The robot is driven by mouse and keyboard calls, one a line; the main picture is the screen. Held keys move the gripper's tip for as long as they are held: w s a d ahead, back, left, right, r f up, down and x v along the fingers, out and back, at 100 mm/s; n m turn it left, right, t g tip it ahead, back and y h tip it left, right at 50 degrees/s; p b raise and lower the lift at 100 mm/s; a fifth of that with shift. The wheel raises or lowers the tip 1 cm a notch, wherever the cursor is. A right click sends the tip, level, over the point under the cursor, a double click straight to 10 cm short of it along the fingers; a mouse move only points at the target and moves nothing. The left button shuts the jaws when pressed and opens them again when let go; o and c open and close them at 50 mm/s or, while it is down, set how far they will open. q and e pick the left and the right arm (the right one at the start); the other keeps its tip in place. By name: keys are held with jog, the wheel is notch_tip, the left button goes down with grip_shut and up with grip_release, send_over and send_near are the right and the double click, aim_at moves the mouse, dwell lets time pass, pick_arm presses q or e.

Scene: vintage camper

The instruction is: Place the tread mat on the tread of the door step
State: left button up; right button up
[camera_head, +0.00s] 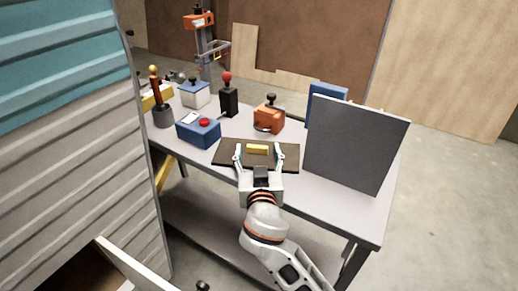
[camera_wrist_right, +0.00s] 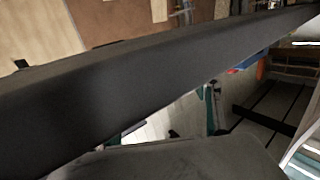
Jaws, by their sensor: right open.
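A flat dark mat (camera_head: 228,155), which looks like the tread mat, lies on the grey workbench. A yellow grip-like block (camera_head: 257,149) sits on its middle. My right gripper (camera_head: 259,157) is open over the mat, its two fingers apart on either side of the yellow block. I cannot tell whether the fingers touch the mat. In the right wrist view a large dark surface fills much of the picture, with parts of the fingers (camera_wrist_right: 210,108) below it. A brown-topped, pale-edged piece (camera_head: 85,272) at lower left may be the door step. My left gripper is out of view.
The workbench (camera_head: 345,213) carries a grey upright panel (camera_head: 355,145) right of the mat, an orange box (camera_head: 269,117), a blue box (camera_head: 198,132) and a black red-knobbed lever (camera_head: 228,98). The corrugated camper wall (camera_head: 80,150) stands left. Floor at right is clear.

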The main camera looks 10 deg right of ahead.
jog(key=c, duration=1.3)
jog(key=shift+r, duration=0.15)
